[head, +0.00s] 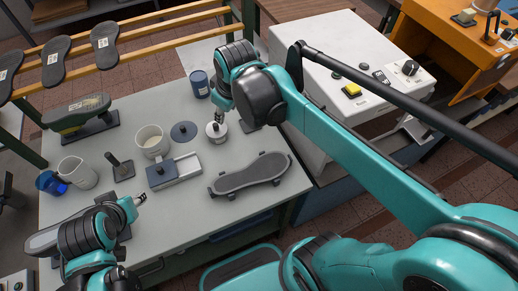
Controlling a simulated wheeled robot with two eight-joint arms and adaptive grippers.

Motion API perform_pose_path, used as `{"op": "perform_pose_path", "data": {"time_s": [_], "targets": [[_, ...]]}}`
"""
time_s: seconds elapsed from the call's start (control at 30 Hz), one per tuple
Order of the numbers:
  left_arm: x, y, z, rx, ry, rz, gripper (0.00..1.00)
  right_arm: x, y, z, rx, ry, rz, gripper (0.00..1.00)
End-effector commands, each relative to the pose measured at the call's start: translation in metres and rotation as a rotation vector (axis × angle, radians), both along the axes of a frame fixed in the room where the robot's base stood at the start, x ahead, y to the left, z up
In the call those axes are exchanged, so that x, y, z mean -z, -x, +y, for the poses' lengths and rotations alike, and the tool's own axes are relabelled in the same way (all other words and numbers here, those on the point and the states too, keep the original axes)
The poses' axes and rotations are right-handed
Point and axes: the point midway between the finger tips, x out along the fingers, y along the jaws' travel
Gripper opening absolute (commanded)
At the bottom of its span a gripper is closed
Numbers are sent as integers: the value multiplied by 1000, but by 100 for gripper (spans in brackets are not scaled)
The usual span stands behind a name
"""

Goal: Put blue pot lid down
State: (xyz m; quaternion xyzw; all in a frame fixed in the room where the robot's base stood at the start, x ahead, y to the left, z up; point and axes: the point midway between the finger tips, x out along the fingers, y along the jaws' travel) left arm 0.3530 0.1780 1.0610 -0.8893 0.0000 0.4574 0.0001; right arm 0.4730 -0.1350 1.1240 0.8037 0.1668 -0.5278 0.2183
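A dark blue round lid (184,131) lies flat on the grey workbench (255,140), left of my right gripper. A dark blue cylindrical pot (198,86) stands at the back of the bench. My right gripper (217,121) points down onto a small round white item (216,134), right of the blue lid. Its fingertips are small, and I cannot tell whether they are closed on it. My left gripper (139,199) is low at the front left, apart from the lid, and its fingers are too small to read.
A white pot (151,141), a white jug (78,172) and a blue cup (49,182) stand left. A grey tray with a dark block (174,171) and a dark sole shape (249,175) lie in front. A white machine (350,65) borders the right.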

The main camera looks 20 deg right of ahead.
Motion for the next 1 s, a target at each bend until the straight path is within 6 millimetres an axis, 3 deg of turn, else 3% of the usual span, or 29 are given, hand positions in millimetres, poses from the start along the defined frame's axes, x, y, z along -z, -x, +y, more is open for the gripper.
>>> {"op": "perform_pose_path", "data": {"time_s": [0.03,0.2,0.4,0.83,1.0], "targets": [[0,0,0,0,0,0,40,5,21,-9,68,-25,-26,38],[0,0,0,0,0,0,40,29,76,-29,293,-126,-117,38],[0,0,0,0,0,0,40,55,112,-41,460,-214,-188,38],[1,0,0,0,0,0,40,64,120,-43,506,-240,-208,38],[21,0,0,0,0,0,40,84,120,-43,505,-239,-207,38]]}}
